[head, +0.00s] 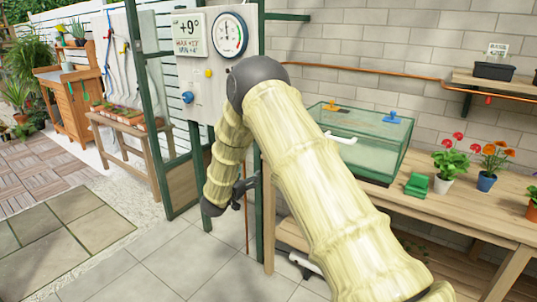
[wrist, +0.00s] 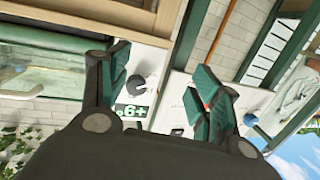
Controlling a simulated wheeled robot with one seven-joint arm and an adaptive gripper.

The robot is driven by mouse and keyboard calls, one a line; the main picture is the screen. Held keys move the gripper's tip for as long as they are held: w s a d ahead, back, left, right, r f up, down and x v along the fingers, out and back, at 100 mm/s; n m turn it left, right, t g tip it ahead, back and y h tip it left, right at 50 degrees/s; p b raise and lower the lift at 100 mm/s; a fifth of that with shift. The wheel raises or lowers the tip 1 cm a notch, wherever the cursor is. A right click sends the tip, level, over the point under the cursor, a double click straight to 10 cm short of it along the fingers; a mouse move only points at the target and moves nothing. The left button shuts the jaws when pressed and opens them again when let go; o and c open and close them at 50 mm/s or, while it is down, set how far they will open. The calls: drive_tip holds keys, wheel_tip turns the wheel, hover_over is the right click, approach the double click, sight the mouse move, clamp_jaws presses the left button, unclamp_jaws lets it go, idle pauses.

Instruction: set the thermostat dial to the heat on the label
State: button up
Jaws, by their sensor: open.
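A grey wall panel (head: 207,104) holds a round white dial (head: 230,35) with a scale and a dark pointer. A blue knob (head: 187,97) and a small yellow knob (head: 208,72) sit lower on the panel. A small label card (head: 497,50) stands by the shelf planter; its writing is too small to read. My gripper (head: 240,193) is below the panel, apart from it and partly hidden by my arm. In the wrist view, its open fingers (wrist: 160,78) have nothing between them.
A green-framed glass case (head: 365,140) stands on the wooden bench (head: 460,205) at the right. Potted flowers (head: 450,165) and a green block (head: 418,184) are beside it. Green posts (head: 150,90) stand left of the panel. The tiled floor (head: 170,260) in front is clear.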

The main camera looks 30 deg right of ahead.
drive_tip(key=w+d+r+m+g+h+b, duration=0.1)
drive_tip(key=w+d+r+m+g+h, duration=0.2)
drive_tip(key=r, duration=0.6)
drive_tip(key=shift+m, duration=0.6)
drive_tip(key=x, duration=0.7)
drive_tip(key=s+x, duration=0.1)
drive_tip(key=x, duration=0.3)
drive_tip(key=shift+d+f, duration=0.3)
drive_tip(key=shift+d, duration=0.05)
drive_tip(key=c, duration=1)
drive_tip(key=shift+c, duration=0.2)
